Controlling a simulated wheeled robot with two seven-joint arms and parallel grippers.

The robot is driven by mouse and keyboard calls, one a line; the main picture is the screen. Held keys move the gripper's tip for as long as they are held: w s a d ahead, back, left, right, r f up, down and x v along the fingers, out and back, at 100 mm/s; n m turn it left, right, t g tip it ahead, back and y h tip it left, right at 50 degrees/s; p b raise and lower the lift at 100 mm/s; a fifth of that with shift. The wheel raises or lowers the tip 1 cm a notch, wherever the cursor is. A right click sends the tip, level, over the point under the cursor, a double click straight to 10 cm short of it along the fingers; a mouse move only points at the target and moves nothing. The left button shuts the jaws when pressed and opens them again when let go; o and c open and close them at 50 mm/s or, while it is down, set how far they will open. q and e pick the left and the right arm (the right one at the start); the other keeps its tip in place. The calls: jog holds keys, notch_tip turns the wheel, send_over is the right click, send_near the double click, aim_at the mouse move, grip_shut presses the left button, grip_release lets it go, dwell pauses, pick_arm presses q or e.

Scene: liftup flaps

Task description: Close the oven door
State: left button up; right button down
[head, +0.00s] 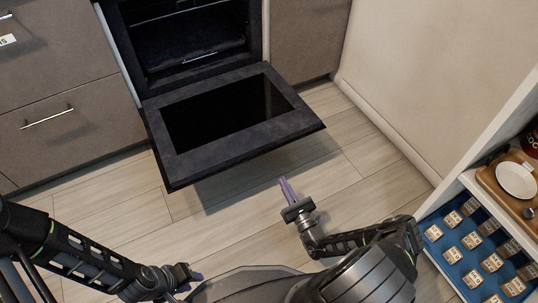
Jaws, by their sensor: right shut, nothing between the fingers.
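The oven (190,38) is built in between grey-brown cabinets at the top of the head view. Its dark oven door (290,125) is folded down and open, sticking out over the floor, with a black glass panel in the middle. My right gripper (286,188) is shut and empty, with its purple fingers pointing up the picture. It appears below the front edge of the door, apart from it. My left gripper (193,278) is low in the picture beside my base, far from the door. Its fingers are mostly hidden, so its opening cannot be told.
A cabinet drawer (75,125) with a bar handle is left of the oven. A beige wall (430,75) stands right of the oven. Bare floor lies around the door.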

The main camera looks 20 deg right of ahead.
jog(key=w+r+b, duration=0.2)
jog(key=w+r, duration=0.4)
jog(key=w, duration=0.4)
jog(key=shift+a+b, duration=0.3)
jog(key=shift+a, duration=0.1)
